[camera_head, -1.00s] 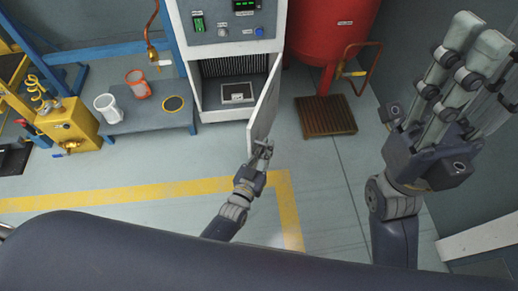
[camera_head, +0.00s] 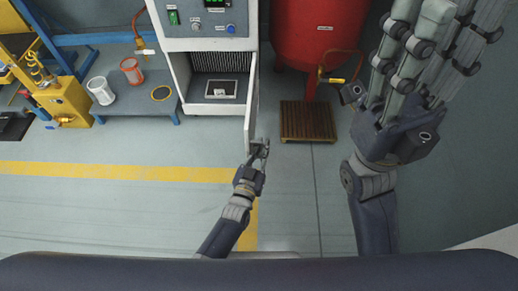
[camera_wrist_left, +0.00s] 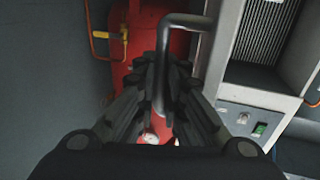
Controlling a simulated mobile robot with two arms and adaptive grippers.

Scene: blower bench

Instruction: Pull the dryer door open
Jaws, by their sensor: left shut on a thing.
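The dryer (camera_head: 203,45) is the grey-white cabinet at the upper middle of the head view, with a control panel on top. Its door (camera_head: 251,108) is hinged at the right and stands open, seen nearly edge-on and pointing toward me. My left gripper (camera_head: 260,148) is at the door's near, free edge. In the left wrist view, the bent grey door handle (camera_wrist_left: 183,22) runs down between the fingers of my left gripper (camera_wrist_left: 165,90), which are shut on it. My right gripper (camera_head: 430,55) is raised at the upper right, fingers spread, empty and away from the door.
Inside the dryer a small framed plate (camera_head: 221,89) lies on the floor. A red tank (camera_head: 318,35) and a brown slatted mat (camera_head: 308,121) are to the right. A low grey bench (camera_head: 135,103) with a white mug (camera_head: 100,91) and an orange mug (camera_head: 130,70) stands left. Floor in front is clear.

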